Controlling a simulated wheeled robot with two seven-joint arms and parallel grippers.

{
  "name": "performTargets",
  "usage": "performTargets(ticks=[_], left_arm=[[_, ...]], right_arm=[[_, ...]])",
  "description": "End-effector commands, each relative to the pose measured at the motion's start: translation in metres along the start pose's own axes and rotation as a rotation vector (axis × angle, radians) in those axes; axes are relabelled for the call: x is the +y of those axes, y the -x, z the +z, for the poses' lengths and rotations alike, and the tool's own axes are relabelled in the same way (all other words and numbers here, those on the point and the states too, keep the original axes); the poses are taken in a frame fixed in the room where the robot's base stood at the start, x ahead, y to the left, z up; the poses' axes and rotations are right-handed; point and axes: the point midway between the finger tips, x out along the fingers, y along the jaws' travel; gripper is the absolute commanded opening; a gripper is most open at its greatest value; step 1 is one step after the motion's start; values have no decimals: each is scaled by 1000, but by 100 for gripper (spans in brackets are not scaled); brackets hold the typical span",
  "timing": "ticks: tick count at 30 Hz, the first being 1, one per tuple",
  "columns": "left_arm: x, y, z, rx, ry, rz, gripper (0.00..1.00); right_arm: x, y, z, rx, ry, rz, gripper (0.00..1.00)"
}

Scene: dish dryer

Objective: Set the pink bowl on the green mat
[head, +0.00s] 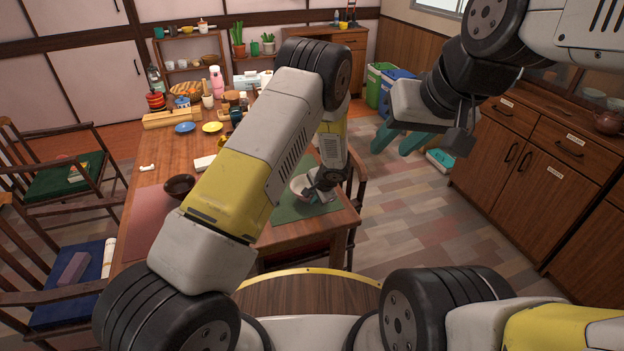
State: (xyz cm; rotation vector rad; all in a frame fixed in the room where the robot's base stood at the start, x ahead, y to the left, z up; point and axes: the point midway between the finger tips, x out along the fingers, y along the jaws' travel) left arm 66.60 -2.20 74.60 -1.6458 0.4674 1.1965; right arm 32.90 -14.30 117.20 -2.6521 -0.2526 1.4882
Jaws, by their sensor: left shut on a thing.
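The pink bowl (300,187), pale in this light, is at the near right corner of the table, over the green mat (287,213). My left gripper (318,190) is shut on its right side. The gripper and my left arm hide part of the bowl and mat. I cannot tell whether the bowl touches the mat or is slightly above it. My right gripper (402,144) is open and empty, with teal fingers apart, in the air right of the table.
A dark bowl (180,186) stands by a pink mat (150,215) on the table's left. Small yellow (212,127) and blue (185,128) dishes lie farther back. Chairs flank the table; a wooden cabinet (545,165) stands right. Floor between table and cabinet is mostly free.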

Motion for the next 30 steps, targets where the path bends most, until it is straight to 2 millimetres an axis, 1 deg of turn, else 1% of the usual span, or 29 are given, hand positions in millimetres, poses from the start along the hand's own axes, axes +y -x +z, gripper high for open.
performTargets(ticks=[12,13,15,16,25,29,30], left_arm=[[2,-4,-1,1,0,-1,0],[2,-4,-1,1,1,-1,14],[2,-4,0,1,1,-1,28],[2,-4,0,1,1,-1,32],[1,-1,0,1,2,0,32],[0,14,-2,3,0,-2,32],[0,22,-1,3,0,-2,32]], right_arm=[[0,0,0,1,0,0,36],[0,0,0,1,0,0,36],[0,0,0,1,0,0,36],[0,0,0,1,0,0,36],[0,0,0,1,0,0,36],[0,0,0,0,0,0,36],[0,0,0,1,0,0,36]])
